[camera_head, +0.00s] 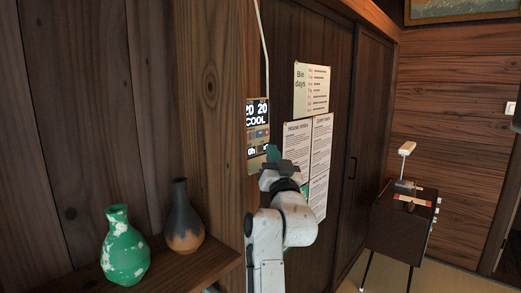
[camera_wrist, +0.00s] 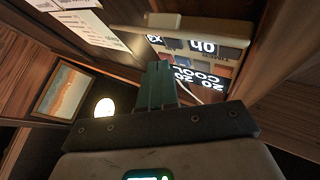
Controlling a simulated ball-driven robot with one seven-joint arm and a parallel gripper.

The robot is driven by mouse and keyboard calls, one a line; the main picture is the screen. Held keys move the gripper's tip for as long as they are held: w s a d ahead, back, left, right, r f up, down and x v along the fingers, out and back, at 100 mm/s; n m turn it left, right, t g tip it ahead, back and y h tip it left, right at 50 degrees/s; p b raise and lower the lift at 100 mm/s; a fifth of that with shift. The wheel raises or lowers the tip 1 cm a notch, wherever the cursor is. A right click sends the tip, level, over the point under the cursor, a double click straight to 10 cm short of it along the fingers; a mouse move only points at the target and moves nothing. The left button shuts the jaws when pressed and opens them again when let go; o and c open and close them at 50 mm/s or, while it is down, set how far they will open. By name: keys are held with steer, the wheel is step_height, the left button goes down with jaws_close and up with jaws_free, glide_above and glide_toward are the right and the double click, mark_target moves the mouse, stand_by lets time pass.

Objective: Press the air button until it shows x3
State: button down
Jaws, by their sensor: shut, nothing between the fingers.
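A wall control panel (camera_head: 257,127) hangs on the wooden post. Its lit display reads "20 20 COOL" above a row of small coloured buttons and a lower "0h" readout. I cannot tell which button is air. My gripper (camera_head: 272,153) is just below and right of the panel. Its teal fingers (camera_wrist: 155,82) are shut and empty, pointing at the panel; contact cannot be told.
A pale flap or ledge (camera_wrist: 185,27) sticks out beside the panel. Paper notices (camera_head: 306,150) hang to its right. A green vase (camera_head: 125,250) and a dark vase (camera_head: 184,222) stand on a shelf at left. A small dark cabinet (camera_head: 398,228) stands at right.

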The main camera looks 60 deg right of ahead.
steer(key=shift+s+a, duration=0.2)
steer(key=shift+s, duration=0.55)
steer(key=shift+s+a, duration=0.15)
steer(key=shift+s, duration=0.6)
steer(key=shift+s+a, duration=0.2)
steer(key=shift+s, duration=0.55)
